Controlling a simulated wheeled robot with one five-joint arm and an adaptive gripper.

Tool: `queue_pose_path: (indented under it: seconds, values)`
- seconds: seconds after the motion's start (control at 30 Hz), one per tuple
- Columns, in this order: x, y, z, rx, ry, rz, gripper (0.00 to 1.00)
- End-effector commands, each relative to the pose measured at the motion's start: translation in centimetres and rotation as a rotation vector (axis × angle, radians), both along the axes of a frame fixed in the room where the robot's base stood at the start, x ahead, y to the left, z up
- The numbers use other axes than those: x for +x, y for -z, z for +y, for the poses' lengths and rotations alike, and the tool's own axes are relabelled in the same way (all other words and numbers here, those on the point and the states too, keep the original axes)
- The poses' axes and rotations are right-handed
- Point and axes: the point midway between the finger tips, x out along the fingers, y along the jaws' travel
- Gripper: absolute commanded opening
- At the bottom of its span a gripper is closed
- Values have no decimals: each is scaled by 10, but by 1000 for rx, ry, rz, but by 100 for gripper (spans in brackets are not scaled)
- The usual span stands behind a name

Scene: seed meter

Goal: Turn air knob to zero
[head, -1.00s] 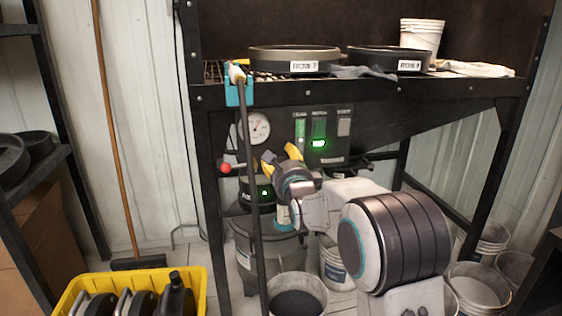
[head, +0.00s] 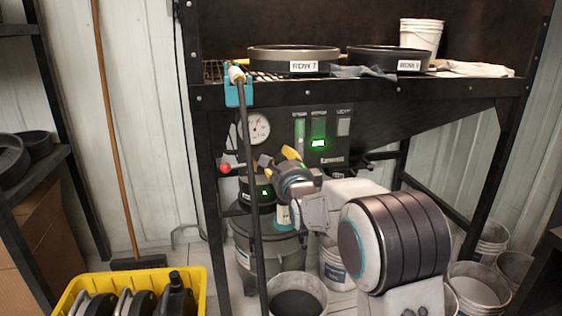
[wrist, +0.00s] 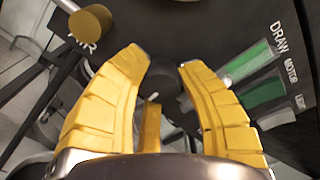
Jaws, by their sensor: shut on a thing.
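My gripper (head: 278,159) is in front of the dark panel under the bench, below the round gauge. In the wrist view, its yellow fingers (wrist: 165,62) are shut around the sides of a dark round knob (wrist: 162,80). I take this to be the air knob; its markings and setting cannot be read. In the head view the gripper hides most of it. A short yellow bar (wrist: 151,127) shows between the fingers nearer the wrist. The white-faced gauge (head: 256,128) with a red needle is above left of the gripper.
A meter panel (head: 330,158) with green windows is right of the gripper. A red ball handle (head: 226,168) and an upright dark pole (head: 249,200) are close on its left. A brass-coloured round end (wrist: 90,22) by a partly covered label is upper left in the wrist view. Buckets stand below.

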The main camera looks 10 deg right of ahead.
Motion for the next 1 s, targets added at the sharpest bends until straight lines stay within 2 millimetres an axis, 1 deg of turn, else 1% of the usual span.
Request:
queue_pose_path:
  seconds: [1.0]
  values:
    - [1, -2, 1, -951, 1, -7, 2]
